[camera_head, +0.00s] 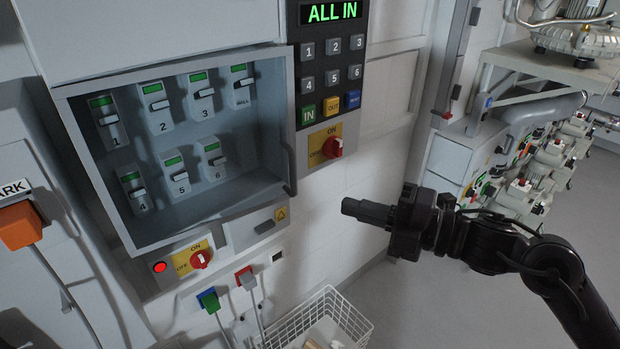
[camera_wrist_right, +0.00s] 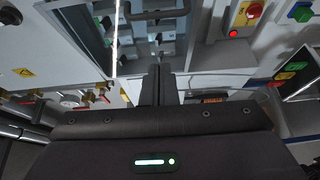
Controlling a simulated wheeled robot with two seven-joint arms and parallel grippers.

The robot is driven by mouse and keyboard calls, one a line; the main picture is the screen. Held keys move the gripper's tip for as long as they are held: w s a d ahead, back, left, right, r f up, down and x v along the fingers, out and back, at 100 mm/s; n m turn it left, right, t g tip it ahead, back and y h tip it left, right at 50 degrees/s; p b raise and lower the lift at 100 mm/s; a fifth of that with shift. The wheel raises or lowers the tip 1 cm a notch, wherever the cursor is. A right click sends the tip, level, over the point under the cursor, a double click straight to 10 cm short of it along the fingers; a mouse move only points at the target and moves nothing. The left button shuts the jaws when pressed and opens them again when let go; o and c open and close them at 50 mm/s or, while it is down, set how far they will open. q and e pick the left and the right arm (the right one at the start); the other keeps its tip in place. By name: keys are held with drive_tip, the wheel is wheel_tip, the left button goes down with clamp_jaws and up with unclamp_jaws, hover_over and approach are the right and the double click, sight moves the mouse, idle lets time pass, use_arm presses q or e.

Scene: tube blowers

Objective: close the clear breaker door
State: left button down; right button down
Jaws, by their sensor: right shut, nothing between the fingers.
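The clear breaker door is hard to make out over the grey breaker box in the head view. Its dark bar handle (camera_head: 289,168) shows at the box's lower right edge, and a dark bar handle also shows at the top of the right wrist view (camera_wrist_right: 157,15). I cannot tell how far open the door stands. The grey breaker box (camera_head: 150,244) holds several numbered breakers with green labels. My right gripper (camera_head: 346,207) is shut and empty, to the right of and a little below the handle, apart from it. Its closed fingers show in the wrist view (camera_wrist_right: 160,72). My left gripper is out of view.
A keypad panel (camera_head: 320,95) reading "ALL IN" and a red rotary switch (camera_head: 332,147) are right of the box. Another red switch (camera_head: 201,259) and plugged cables sit below it. A white wire basket (camera_head: 345,312) stands underneath. Bare wall and floor surround my right gripper.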

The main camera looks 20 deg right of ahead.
drive_tip(key=w+a+p, duration=0.4)
drive_tip(key=w+a, duration=0.1)
drive_tip(key=w, duration=0.4)
